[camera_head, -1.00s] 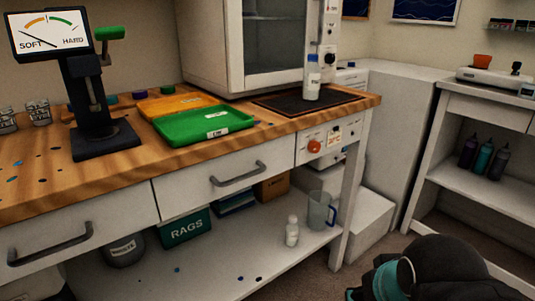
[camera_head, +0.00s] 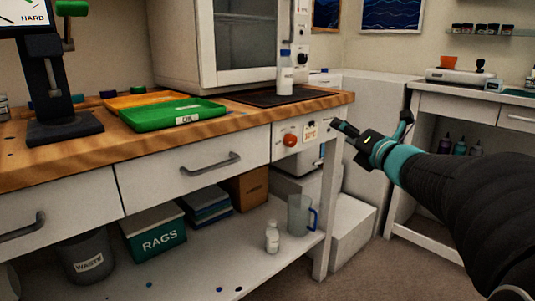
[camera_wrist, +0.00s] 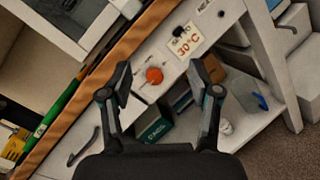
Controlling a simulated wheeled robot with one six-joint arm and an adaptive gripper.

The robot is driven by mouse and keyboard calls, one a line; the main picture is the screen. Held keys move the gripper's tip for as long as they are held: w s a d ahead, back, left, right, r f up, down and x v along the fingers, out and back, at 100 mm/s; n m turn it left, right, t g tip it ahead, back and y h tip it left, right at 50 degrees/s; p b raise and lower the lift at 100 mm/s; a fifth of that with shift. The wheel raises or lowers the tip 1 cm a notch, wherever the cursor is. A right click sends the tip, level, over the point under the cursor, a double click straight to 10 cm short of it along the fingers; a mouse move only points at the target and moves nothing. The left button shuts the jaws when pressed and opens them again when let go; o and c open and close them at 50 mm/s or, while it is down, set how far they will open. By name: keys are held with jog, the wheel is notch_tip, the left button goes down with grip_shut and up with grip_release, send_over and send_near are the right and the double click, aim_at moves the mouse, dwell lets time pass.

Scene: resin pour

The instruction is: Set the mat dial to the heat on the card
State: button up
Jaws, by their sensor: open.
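The orange-red mat dial (camera_head: 290,140) sits on a white panel at the bench's front right; it also shows in the wrist view (camera_wrist: 154,75). Beside it is the card (camera_head: 310,131), which reads 30°C in the wrist view (camera_wrist: 186,41). The dark mat (camera_head: 262,100) lies on the bench top above the panel. My gripper (camera_head: 345,128) is to the right of the card in the head view. In the wrist view my gripper (camera_wrist: 161,84) is open and empty, with the dial appearing between its fingertips and apart from them. The dial's exact setting is too small to read.
A white bottle (camera_head: 285,76) stands on the mat, and a green tray (camera_head: 172,113) lies to its left. Drawer handles (camera_head: 211,165) jut from the bench front. The lower shelf holds a rags box (camera_head: 160,241), a small bottle (camera_head: 272,237) and a jug (camera_head: 299,215).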

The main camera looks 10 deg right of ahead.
aim_at(293, 141)
notch_tip(293, 141, down, 6)
jog(key=n+g+y+b, duration=0.2)
jog(key=n+g+y, duration=0.3)
jog(key=n, duration=0.6)
jog(key=shift+t+y, duration=0.5)
jog(key=shift+y, duration=0.2)
jog(key=x, duration=0.9)
jog(key=a+x, duration=0.1)
jog(key=x, duration=0.3)
jog(key=shift+s+a+r+p, duration=0.1)
jog(key=shift+s+p, duration=0.1)
jog(key=shift+p, duration=0.2)
jog(key=c, duration=1.2)
